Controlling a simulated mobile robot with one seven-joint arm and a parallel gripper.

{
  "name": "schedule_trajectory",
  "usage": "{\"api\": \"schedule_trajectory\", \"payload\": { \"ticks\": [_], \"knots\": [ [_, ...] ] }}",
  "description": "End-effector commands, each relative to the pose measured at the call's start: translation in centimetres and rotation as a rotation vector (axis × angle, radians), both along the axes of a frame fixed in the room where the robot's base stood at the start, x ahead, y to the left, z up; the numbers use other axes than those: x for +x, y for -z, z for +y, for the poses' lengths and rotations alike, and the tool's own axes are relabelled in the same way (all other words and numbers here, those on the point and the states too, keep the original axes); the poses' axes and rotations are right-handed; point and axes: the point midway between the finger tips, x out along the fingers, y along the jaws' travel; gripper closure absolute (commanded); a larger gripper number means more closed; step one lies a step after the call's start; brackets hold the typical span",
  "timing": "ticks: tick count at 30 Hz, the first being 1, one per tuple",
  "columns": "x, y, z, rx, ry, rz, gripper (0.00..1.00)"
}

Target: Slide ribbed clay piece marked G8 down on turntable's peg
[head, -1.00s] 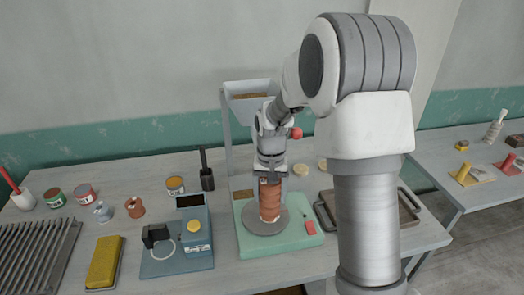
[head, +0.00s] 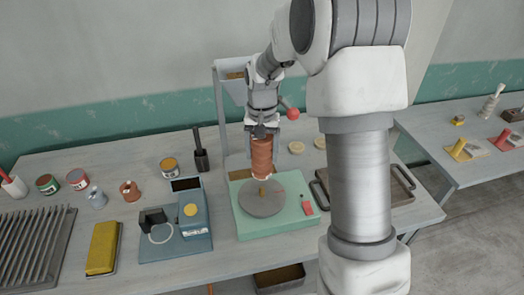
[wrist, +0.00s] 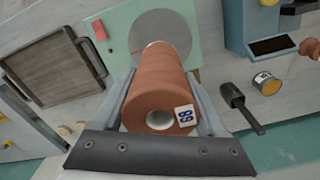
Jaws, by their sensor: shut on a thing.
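The ribbed clay piece (head: 262,158) is an orange-brown hollow cylinder. My gripper (head: 263,147) is shut on it and holds it above the turntable's grey disc (head: 250,208), slightly tilted.
The turntable's green base (head: 285,222) carries a red switch (head: 308,208). A blue device (head: 190,222) and a yellow block (head: 103,247) stand left. A brown tray (head: 392,186) lies right, partly behind my arm. A grey stand (head: 221,100) rises behind the turntable.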

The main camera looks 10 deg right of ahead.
Motion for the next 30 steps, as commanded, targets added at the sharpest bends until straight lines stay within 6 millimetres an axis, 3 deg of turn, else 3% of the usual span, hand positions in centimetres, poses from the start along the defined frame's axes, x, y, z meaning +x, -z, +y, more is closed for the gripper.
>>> {"api": "schedule_trajectory", "payload": {
  "ticks": [18,30],
  "knots": [
    [0.1,5.0,0.0,0.001,0.000,-0.001,1.00],
    [0.1,5.5,0.0,0.000,0.000,-0.002,1.00]
  ]
}}
